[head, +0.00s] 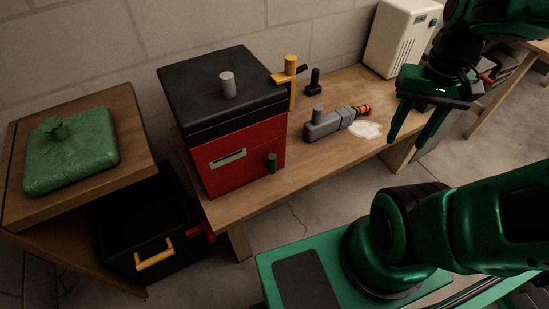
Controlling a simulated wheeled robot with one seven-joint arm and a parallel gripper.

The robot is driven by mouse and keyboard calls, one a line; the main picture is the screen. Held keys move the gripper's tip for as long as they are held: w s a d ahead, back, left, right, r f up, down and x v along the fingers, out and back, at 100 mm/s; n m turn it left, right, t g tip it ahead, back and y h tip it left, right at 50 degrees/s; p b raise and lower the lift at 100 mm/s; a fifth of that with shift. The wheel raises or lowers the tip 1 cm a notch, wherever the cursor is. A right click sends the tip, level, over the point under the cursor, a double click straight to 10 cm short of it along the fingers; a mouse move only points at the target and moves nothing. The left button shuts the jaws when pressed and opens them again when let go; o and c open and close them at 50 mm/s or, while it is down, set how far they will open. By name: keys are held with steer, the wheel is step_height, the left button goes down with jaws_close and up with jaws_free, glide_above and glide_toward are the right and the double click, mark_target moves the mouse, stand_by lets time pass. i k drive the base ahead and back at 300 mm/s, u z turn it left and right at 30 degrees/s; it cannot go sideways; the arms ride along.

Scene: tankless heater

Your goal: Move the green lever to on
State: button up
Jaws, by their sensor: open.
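A white vented unit (402,38), seemingly the heater, stands at the far right end of the wooden workbench. A small green part (433,22) shows on its right side; it is too small to tell its shape or setting. A short dark green peg (272,161) stands out from the front of a red box with a black lid; I cannot tell which of the two is the lever. My gripper (407,142) is open and empty, fingers pointing down by the bench's front edge, below the white unit and well right of the red box.
The red box (240,163) stands on the bench (255,197). A grey tool (327,124) with an orange end, a yellow tap (290,66) and a black object (314,82) are beside it. A green bag (70,150) lies on a wooden box at left, near a black bin (140,220).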

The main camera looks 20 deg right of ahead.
mark_target(271, 165)
steer(key=z, duration=0.8)
steer(key=k, duration=1.55)
steer(key=u, duration=0.6)
steer(key=i, duration=1)
steer(key=z, duration=0.05)
